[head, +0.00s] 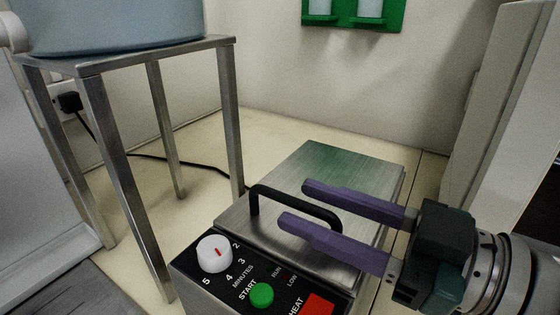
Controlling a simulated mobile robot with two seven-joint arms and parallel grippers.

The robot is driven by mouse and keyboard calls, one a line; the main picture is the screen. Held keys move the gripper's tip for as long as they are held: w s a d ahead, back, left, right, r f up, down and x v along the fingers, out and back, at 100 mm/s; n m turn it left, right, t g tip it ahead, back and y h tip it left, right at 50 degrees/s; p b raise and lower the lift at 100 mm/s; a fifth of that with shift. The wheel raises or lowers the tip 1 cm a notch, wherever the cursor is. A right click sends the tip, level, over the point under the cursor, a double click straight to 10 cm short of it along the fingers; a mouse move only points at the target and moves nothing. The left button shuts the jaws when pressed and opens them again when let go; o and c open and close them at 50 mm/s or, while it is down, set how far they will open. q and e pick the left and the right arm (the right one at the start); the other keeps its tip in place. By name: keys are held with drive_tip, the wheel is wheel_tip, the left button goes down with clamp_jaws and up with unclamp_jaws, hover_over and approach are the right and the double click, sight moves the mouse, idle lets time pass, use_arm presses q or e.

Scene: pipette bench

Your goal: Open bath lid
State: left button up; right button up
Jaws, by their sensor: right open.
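The bath (262,289) is a metal box with a sloped black control panel at its front, low in the middle of the head view. Its brushed-metal lid (330,165) lies flat and closed on top. A black bar handle (297,202) stands up from the lid near the panel. My right gripper (293,204) comes in from the right with two long purple fingers. The fingers are open and lie to either side of the handle's right part in the picture. I cannot tell whether they touch it. My left gripper is not in view.
A metal stand (110,150) with a large blue-grey vessel (110,25) on top is at the left. A black cable (170,159) runs behind it. The panel has a white dial (214,252) and a green button (262,294). A green holder (353,25) hangs on the back wall.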

drive_tip(key=shift+x, duration=1.3)
clamp_jaws()
idle(0.5)
